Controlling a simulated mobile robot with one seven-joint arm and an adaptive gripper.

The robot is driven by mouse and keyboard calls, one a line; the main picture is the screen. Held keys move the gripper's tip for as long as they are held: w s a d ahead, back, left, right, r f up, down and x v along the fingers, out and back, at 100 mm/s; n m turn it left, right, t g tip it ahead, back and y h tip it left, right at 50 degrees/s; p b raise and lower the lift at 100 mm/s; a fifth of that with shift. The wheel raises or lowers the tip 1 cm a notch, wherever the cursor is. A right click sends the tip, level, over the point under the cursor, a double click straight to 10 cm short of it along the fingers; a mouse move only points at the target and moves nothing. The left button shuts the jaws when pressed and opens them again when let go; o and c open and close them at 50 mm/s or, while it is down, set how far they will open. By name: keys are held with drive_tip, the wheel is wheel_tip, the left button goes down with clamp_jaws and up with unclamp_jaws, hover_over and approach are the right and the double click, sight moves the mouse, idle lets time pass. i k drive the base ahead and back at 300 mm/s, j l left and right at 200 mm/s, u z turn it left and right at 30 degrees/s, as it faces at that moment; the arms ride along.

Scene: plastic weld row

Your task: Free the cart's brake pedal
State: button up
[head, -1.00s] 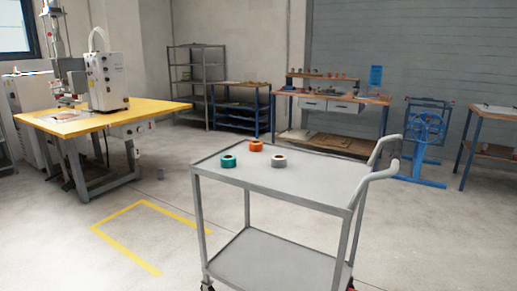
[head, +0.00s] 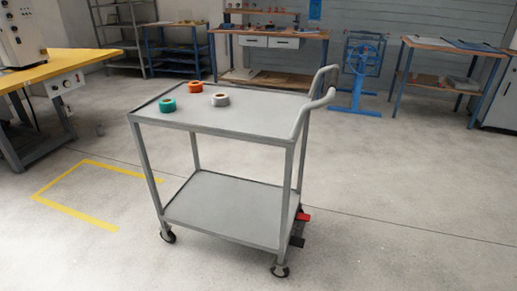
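A grey two-shelf cart (head: 228,205) stands on casters in the middle of the head view, with its bent push handles (head: 318,100) at the right end. Low at that end, behind the near right leg, a red pedal (head: 303,216) shows near the floor. A dark pedal-like part (head: 297,241) sits just below and nearer. Whether the brake is pressed I cannot tell. A teal roll (head: 168,105), an orange roll (head: 195,88) and a grey roll (head: 220,99) lie on the top shelf. The lower shelf is empty. My gripper is not in view.
A yellow floor outline (head: 78,212) lies left of the cart. A yellow-topped machine table (head: 60,67) stands at the far left. A workbench (head: 268,33), a blue stand (head: 358,75) and another table (head: 455,47) line the back. The floor right of the cart is clear.

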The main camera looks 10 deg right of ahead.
sight(296, 240)
drive_tip(key=i+l, duration=0.15)
drive_tip(key=l, duration=0.3)
drive_tip(key=i+l+z, duration=0.1)
drive_tip(key=l, duration=0.3)
drive_tip(key=i+l, duration=0.25)
drive_tip(key=l, duration=0.2)
drive_tip(key=i+l, duration=0.15)
drive_tip(key=l, duration=0.25)
drive_tip(key=i+l+z, duration=0.1)
drive_tip(key=l, duration=0.3)
drive_tip(key=i+l, duration=0.3)
drive_tip(key=l, duration=0.15)
drive_tip(key=i+l+z, duration=0.1)
drive_tip(key=l, duration=0.3)
drive_tip(key=i+l, duration=0.25)
drive_tip(key=l, duration=0.15)
